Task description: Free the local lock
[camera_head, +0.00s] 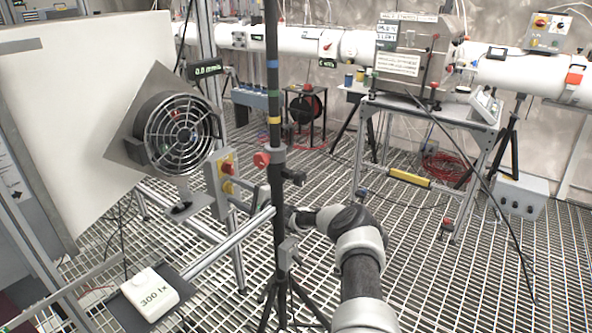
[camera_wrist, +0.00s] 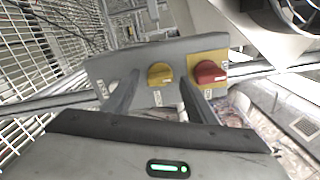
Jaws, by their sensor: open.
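A grey control panel (camera_wrist: 110,68) fills the upper middle of the wrist view. It carries a round yellow knob (camera_wrist: 160,74) and, to its right on a yellow plate, a red knob (camera_wrist: 208,72). Small labels sit on the panel, too blurred to read surely. My gripper (camera_wrist: 160,90) is open, its two dark fingers reaching toward the panel. The yellow knob shows between the fingers; I cannot tell whether either finger touches it. In the head view the panel (camera_head: 212,186) stands beside the fan, and my gripper is mostly hidden behind the dark pole.
A dark tripod pole (camera_head: 275,160) with coloured bands stands between the head camera and my wrist. A caged fan (camera_head: 178,133) on a plate is left of the panel. A metal rail (camera_head: 228,243) runs below. A white "300 lx" box (camera_head: 150,292) sits lower left. Open grating lies right.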

